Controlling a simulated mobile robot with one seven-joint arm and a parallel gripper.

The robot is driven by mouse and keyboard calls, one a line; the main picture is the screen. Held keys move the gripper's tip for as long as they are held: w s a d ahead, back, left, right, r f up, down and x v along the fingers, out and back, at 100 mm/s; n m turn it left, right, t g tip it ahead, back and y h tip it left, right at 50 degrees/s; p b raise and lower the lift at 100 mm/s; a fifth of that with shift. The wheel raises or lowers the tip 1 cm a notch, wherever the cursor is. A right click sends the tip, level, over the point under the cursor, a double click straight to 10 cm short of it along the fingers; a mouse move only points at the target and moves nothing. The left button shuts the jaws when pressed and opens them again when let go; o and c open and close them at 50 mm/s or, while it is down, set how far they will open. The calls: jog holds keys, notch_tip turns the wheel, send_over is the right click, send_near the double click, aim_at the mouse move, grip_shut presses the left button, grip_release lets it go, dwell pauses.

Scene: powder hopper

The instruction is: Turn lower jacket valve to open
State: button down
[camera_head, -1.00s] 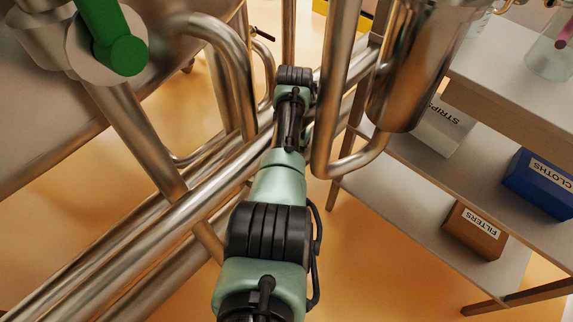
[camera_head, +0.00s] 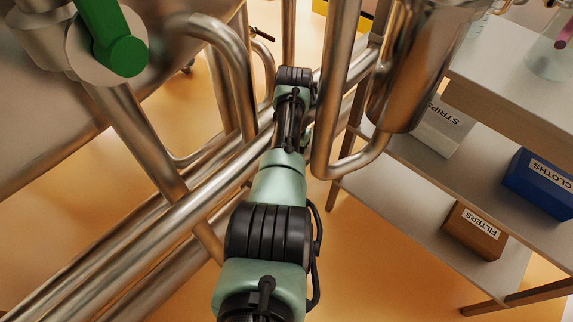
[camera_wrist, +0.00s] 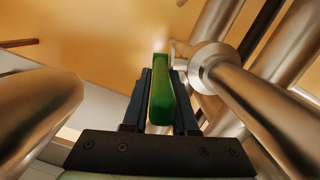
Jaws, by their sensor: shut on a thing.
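A green valve lever (camera_wrist: 172,99) stands between the two dark fingers of my gripper (camera_wrist: 161,82) in the wrist view. The fingers are shut on its two flat sides. The lever's far end sits next to a round steel collar (camera_wrist: 208,66) on a pipe. In the head view my gripper and this lever are hidden behind my own arm. Another green handle (camera_head: 112,38) shows at the top left of the head view, on a steel valve body, away from my arm.
Steel pipes (camera_head: 233,181) run diagonally under and beside my arm. A steel vessel (camera_head: 415,75) and a bent pipe (camera_head: 327,130) stand close on the right. A shelf (camera_head: 410,182) holds boxes marked FILTERS (camera_head: 472,232), CLOTHS (camera_head: 540,184) and STRIPS (camera_head: 440,128).

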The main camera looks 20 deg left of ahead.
jog(key=shift+w+d+r, duration=0.1)
jog(key=shift+w+r, duration=0.25)
jog(key=shift+w, duration=0.15)
jog(key=c, duration=0.8)
grip_release()
jog(key=shift+f, duration=0.15)
jog(key=shift+o, duration=0.5)
jog(key=shift+s, duration=0.1)
jog(key=shift+f, duration=0.1)
notch_tip(320, 180, up, 13)
jog(key=w+p, duration=0.1)
jog(key=p, duration=0.2)
jog(key=shift+w, duration=0.2)
